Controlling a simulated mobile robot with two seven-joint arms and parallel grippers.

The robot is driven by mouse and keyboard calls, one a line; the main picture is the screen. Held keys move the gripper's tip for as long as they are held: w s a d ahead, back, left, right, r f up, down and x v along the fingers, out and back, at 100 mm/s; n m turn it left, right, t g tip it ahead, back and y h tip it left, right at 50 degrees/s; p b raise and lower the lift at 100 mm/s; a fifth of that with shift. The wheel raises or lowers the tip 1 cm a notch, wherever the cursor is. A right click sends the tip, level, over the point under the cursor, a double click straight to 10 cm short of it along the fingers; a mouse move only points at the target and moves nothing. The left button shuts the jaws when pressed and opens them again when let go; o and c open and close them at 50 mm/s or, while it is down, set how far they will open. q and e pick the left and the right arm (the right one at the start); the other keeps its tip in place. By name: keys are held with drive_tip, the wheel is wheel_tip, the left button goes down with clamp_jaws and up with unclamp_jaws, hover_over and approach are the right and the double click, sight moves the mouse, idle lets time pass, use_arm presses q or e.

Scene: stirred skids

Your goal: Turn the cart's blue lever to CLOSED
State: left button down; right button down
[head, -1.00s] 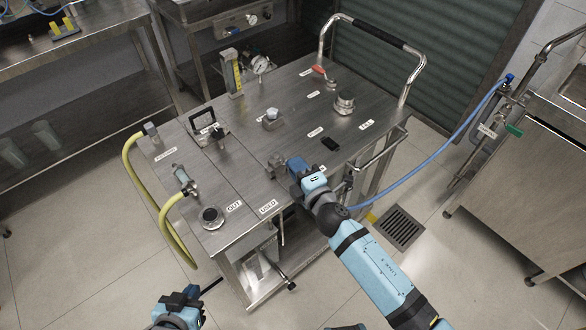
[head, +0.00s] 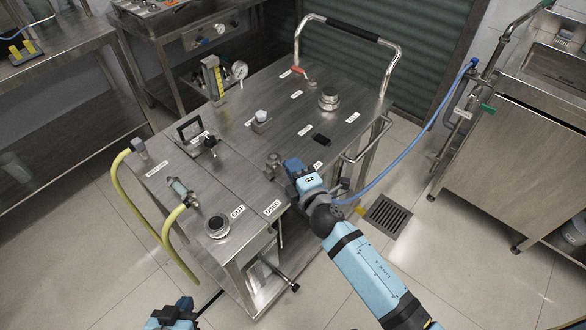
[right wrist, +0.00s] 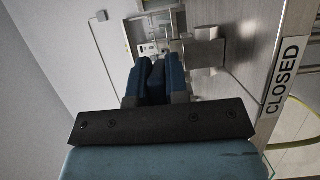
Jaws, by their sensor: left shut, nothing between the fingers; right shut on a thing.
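The steel cart (head: 232,165) stands in the middle of the head view. My right gripper (head: 291,164) is at the cart's near right edge, beside a small grey valve fitting (head: 274,161). In the right wrist view its fingers (right wrist: 157,82) are shut on a dark blue piece, which appears to be the blue lever (right wrist: 156,82). The gripper mostly hides the lever in the head view. A CLOSED label (right wrist: 281,75) shows on the cart at the right of the wrist view. My left gripper (head: 184,306) is shut and empty, low in front of the cart.
Yellow hoses (head: 150,215) loop off the cart's left side. A blue hose (head: 425,145) runs right towards the sink unit (head: 510,150). The cart top carries a black-handled fitting (head: 210,143), a red lever (head: 298,71) and a round cap (head: 328,97). Floor in front is clear.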

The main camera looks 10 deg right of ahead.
idle(0.3)
drive_tip(key=c, duration=1.1)
unclamp_jaws()
drive_tip(key=shift+s, duration=0.1)
drive_tip(key=b+v, duration=0.1)
drive_tip(key=v, duration=1.2)
drive_tip(key=shift+s+d+b, duration=0.1)
drive_tip(key=shift+s+b, duration=0.2)
drive_tip(key=shift+s, duration=0.05)
